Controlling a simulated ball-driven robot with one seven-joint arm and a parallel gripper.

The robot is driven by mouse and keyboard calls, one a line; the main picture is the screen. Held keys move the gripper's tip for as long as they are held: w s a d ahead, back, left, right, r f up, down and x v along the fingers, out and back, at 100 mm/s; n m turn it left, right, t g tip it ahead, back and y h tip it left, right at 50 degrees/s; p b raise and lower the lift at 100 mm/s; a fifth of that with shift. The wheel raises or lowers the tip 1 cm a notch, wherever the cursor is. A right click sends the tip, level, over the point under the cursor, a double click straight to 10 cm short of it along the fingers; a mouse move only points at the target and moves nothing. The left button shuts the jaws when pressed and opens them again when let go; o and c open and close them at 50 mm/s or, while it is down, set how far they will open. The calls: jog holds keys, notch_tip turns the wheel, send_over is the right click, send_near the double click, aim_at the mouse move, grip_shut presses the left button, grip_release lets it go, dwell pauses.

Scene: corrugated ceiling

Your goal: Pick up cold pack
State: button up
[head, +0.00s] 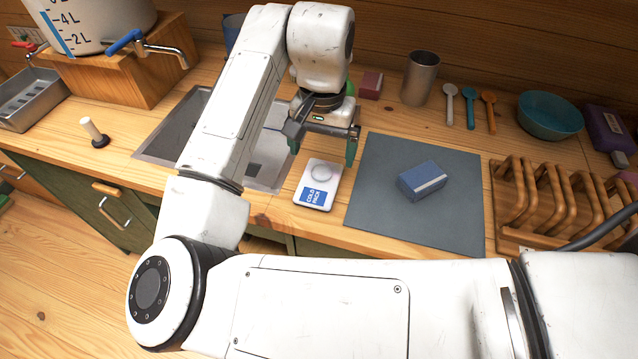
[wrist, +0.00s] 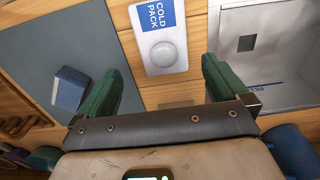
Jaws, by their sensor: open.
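The cold pack (head: 317,185) is a white flat pack with a blue label and a round bump. It lies on the wooden counter between the sink and the grey mat. My gripper (head: 322,150) is open and empty, with green fingertips, just behind and above the pack in the head view. In the wrist view the cold pack (wrist: 160,40) lies ahead of my gripper (wrist: 161,95), between the lines of the two spread fingers and apart from them. Its far end is cut off by the picture's top edge there.
A grey mat (head: 380,205) with a blue box (head: 422,180) lies right of the pack. The sink (head: 165,150) is to the left. A metal cup (head: 420,78), several spoons, a teal bowl (head: 550,115) and a wooden rack (head: 530,205) stand farther right.

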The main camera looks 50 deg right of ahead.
aim_at(321, 174)
jog(key=f, duration=0.8)
jog(key=shift+w+d+f+p, duration=0.1)
jog(key=shift+w+p, duration=0.15)
jog(key=shift+p, duration=0.1)
jog(key=shift+c, duration=0.3)
jog(key=c, duration=0.9)
